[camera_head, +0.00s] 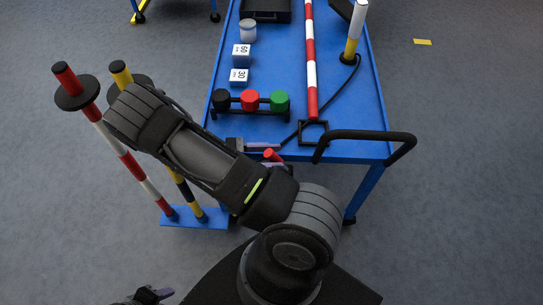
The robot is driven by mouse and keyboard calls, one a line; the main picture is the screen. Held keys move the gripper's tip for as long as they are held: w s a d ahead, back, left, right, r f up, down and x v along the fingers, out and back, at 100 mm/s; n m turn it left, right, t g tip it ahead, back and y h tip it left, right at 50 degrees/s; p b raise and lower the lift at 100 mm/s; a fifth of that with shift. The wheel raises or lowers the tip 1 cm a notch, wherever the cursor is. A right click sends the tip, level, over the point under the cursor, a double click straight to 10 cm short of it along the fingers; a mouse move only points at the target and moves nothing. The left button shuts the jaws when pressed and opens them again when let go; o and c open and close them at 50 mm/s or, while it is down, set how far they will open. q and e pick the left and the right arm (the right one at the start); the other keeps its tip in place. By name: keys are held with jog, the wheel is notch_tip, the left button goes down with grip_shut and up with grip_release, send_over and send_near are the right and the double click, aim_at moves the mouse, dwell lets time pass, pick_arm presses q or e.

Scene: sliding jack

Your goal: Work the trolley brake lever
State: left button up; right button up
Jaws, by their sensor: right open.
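The blue trolley (345,104) stands ahead with its black push handle (372,135) at the near right corner. A short red-tipped lever (270,155) shows below the trolley's near edge, which I take for the brake lever; its lower part is hidden behind my arm. My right gripper (266,147) is open, at the near edge just above the red tip, partly hidden by my arm. I cannot tell whether it touches the lever. My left gripper (150,296) is only partly seen at the bottom left, away from the trolley; its jaw state is unclear.
On the trolley are a rack with black, red and green knobs (250,101), white blocks (240,66), a jar (248,30), a red-white bar (311,65) and a yellow-white post (355,30). Striped poles on a blue base (185,217) stand left.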

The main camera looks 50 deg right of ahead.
notch_tip(320, 180, up, 10)
jog(key=shift+f+p, duration=0.2)
jog(key=shift+p, duration=0.65)
jog(key=shift+a, duration=0.1)
